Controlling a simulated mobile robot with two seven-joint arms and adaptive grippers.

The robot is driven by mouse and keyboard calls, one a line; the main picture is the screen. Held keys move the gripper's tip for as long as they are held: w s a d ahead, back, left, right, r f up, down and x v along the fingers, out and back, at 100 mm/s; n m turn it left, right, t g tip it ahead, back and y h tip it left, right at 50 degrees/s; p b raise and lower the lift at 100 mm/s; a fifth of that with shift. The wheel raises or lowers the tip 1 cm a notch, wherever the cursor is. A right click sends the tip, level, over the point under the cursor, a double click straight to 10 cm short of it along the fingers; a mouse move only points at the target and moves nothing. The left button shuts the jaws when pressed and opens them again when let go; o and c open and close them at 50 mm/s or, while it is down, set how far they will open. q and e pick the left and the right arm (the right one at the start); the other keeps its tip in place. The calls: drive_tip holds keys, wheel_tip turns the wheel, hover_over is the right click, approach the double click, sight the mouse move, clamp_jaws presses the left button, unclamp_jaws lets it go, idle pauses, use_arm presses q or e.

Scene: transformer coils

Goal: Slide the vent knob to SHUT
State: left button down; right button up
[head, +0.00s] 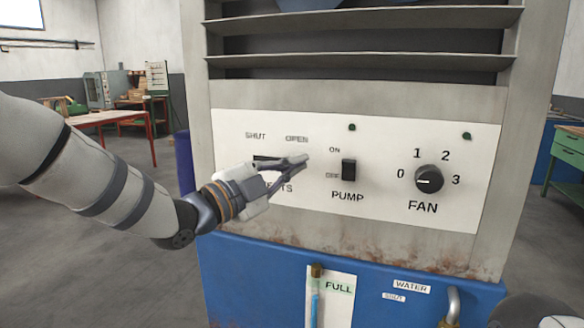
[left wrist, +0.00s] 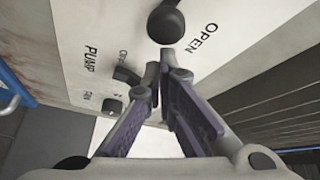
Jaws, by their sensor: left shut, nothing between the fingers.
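The vent control on the white panel has a dark slot (head: 265,161) under the SHUT and OPEN labels, partly covered by my left gripper. In the left wrist view the dark rounded vent knob (left wrist: 166,22) stands beside the OPEN label, at that end. In the head view I cannot make the knob out behind the fingers. My left gripper (head: 303,160) is shut and empty, in front of the panel. In the left wrist view its fingertips (left wrist: 164,62) are close to the knob, on the pump-switch side; whether they touch it I cannot tell. My right gripper's fingers do not show.
The pump switch (head: 348,170) is right of the vent control, with the fan dial (head: 429,179) further right. Shelf-like metal slats (head: 360,62) lie above the panel. Below is a blue base (head: 250,275) with a FULL gauge (head: 316,295) and a pipe (head: 453,305).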

use_arm(q)
drive_tip(key=w+a, duration=0.2)
drive_tip(key=a, duration=0.4)
drive_tip(key=shift+a, duration=0.2)
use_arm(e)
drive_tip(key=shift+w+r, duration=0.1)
